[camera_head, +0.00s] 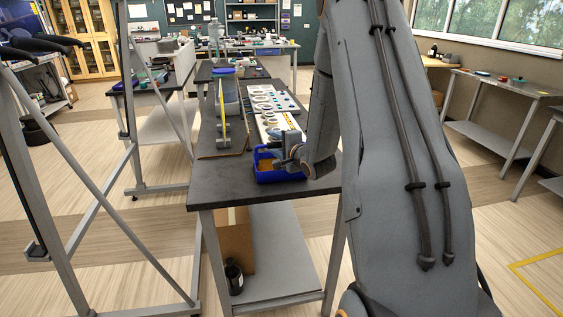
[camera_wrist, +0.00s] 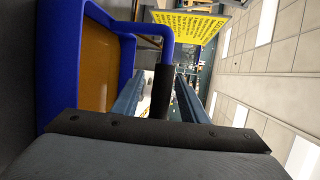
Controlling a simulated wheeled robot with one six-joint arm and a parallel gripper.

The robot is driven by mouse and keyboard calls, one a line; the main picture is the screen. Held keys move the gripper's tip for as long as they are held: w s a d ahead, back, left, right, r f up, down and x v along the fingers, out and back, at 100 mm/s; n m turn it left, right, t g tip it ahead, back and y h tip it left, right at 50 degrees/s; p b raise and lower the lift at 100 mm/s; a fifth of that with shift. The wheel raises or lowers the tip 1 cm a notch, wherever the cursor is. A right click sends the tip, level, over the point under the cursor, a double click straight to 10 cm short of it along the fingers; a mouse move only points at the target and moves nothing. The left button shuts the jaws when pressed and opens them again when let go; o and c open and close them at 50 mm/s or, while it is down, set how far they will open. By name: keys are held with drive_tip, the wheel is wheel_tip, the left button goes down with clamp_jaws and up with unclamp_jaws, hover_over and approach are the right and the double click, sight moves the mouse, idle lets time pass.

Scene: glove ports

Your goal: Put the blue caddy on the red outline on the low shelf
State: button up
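The blue caddy (camera_head: 265,175) sits on the near end of the dark table, with a tan inside. In the wrist view its blue wall (camera_wrist: 50,50) fills the left side, and its handle with a black grip (camera_wrist: 163,90) rises between my fingers. My gripper (camera_head: 287,160) is at the caddy; in the wrist view its two fingers (camera_wrist: 160,98) stand on either side of the grip, with a gap showing on the left. The low shelf (camera_head: 280,255) is under the table, partly hidden by the tabletop and my arm. I see no red outline.
A cardboard box (camera_head: 236,240) and a dark bottle (camera_head: 234,277) stand under the table on the left. A yellow sign (camera_head: 222,115) stands behind the caddy. A panel with round parts (camera_head: 270,105) lies farther back. A metal frame (camera_head: 75,160) stands left.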

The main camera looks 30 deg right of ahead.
clamp_jaws()
idle(1.3)
